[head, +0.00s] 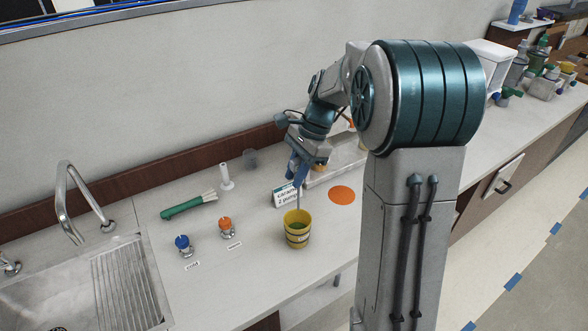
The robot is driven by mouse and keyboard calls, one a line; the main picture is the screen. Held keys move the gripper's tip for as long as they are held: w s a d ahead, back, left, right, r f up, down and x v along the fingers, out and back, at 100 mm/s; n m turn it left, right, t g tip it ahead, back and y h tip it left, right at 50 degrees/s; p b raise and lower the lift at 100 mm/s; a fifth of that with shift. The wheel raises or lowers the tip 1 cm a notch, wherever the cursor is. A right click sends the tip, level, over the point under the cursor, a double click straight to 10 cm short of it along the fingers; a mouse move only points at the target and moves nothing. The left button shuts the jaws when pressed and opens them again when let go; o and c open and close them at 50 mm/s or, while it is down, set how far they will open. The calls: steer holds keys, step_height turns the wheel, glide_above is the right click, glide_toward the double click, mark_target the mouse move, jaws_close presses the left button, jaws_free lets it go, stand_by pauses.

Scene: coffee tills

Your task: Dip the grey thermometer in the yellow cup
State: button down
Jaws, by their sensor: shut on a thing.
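The yellow cup (297,240) stands upright on the counter, with dark bands around it and a greenish inside showing. My gripper (299,184) is above the cup, pointing down, with blue fingers shut on the grey thermometer (300,199). The thermometer shows only as a thin, upright grey line below the fingers. Its lower end is close to the cup's rim. I cannot tell whether the tip is inside the cup or just behind it.
A small sign (286,194) stands behind the cup, and an orange disc (342,195) lies to the right. A sink (70,285) is at far left.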

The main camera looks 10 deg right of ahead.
step_height(320, 180, down, 12)
steer(key=b, duration=1)
steer(key=shift+f, duration=0.2)
steer(key=shift+d, duration=0.1)
steer(key=shift+w+d+p, duration=0.2)
steer(key=shift+d+p, duration=0.1)
steer(key=shift+d, duration=0.05)
steer(key=shift+a, duration=0.1)
steer(key=shift+s+a, duration=0.2)
steer(key=shift+a, duration=0.2)
steer(key=shift+d, duration=0.1)
